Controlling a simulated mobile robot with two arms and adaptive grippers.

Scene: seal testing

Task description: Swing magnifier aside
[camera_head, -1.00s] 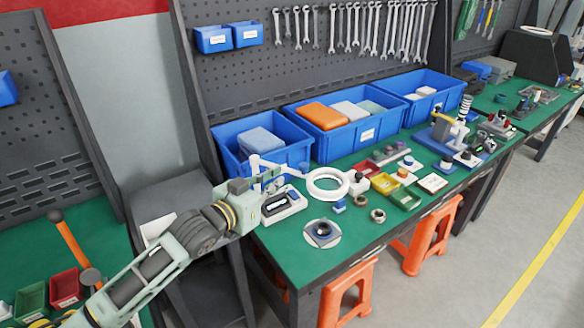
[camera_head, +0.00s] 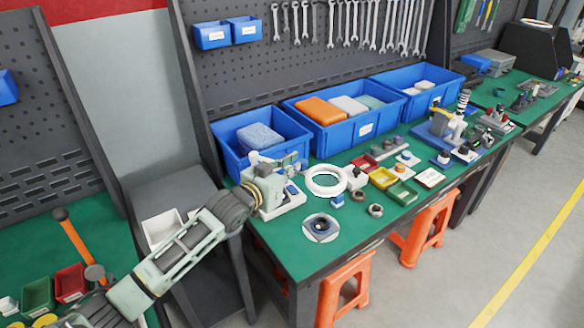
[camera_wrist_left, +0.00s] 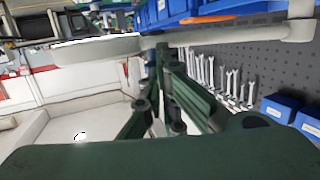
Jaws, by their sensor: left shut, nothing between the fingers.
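The magnifier is a white ring (camera_head: 310,181) above the green workbench, left of the small parts trays. In the left wrist view its ring (camera_wrist_left: 95,48) shows edge-on at upper left. Its white arm (camera_wrist_left: 240,35) crosses the top of that view towards the right. My left gripper (camera_head: 290,164) is shut and empty, left of the ring, by the white magnifier arm. In the left wrist view its dark green fingers (camera_wrist_left: 165,65) reach up close to the magnifier arm. I cannot tell whether they touch it. My right gripper is not in view.
Blue bins (camera_head: 240,168) stand along the back of the bench, under a pegboard with several wrenches. A round dark part on a white disc (camera_head: 308,232) lies in front of the ring. A yellow tray (camera_head: 382,180) and a green tray (camera_head: 402,198) sit right of it.

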